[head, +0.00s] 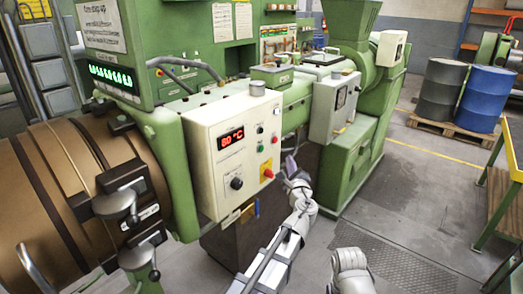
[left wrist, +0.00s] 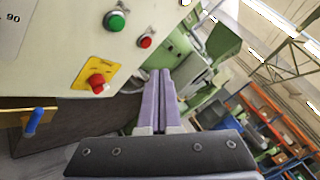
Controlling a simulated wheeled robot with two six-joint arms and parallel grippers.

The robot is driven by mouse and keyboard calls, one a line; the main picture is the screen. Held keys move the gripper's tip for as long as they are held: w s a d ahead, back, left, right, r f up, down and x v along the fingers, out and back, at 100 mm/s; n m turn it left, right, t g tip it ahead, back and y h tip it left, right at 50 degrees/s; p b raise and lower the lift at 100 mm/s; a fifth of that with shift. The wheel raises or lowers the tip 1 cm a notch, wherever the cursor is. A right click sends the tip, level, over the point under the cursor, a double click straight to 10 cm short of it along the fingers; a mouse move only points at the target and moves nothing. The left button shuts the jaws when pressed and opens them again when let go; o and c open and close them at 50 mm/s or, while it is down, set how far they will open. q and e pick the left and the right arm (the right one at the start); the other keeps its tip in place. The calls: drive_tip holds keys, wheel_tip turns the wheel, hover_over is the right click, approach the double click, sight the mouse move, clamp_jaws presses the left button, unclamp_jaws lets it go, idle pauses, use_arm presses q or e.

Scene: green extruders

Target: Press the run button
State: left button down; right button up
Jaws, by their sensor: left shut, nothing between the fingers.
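The cream control panel (head: 230,155) on the green extruder carries a red 80 °C display (head: 231,138). A green button (head: 260,149) sits on its right part, and I cannot read a run label on it. The green button shows large in the left wrist view (left wrist: 115,20), with a small red button (left wrist: 145,41) beside it. A red knob on a yellow plate (left wrist: 98,83) is also there. My left gripper (head: 289,163) is right of the panel, apart from the buttons. Its purple fingers (left wrist: 160,76) are together and empty.
A black knob (head: 236,183) projects from the lower panel. A second grey box (head: 335,108) stands on the machine to the right. Blue (head: 486,98) and dark (head: 441,91) drums stand on a pallet (head: 455,131). The floor (head: 400,200) right of the machine is clear.

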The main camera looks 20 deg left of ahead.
sight(261, 149)
use_arm(q)
drive_tip(key=shift+a, duration=0.1)
drive_tip(key=w+a, duration=0.3)
drive_tip(key=a, duration=0.5)
drive_tip(key=shift+a, duration=0.15)
idle(2.1)
drive_tip(key=shift+w+a, duration=0.15)
drive_tip(key=shift+a, duration=0.2)
drive_tip(key=shift+w+a, duration=0.1)
drive_tip(key=shift+a, duration=0.25)
idle(0.6)
drive_tip(key=shift+d, duration=0.1)
idle(0.4)
drive_tip(key=shift+s+d, duration=0.3)
drive_tip(key=shift+d, duration=0.35)
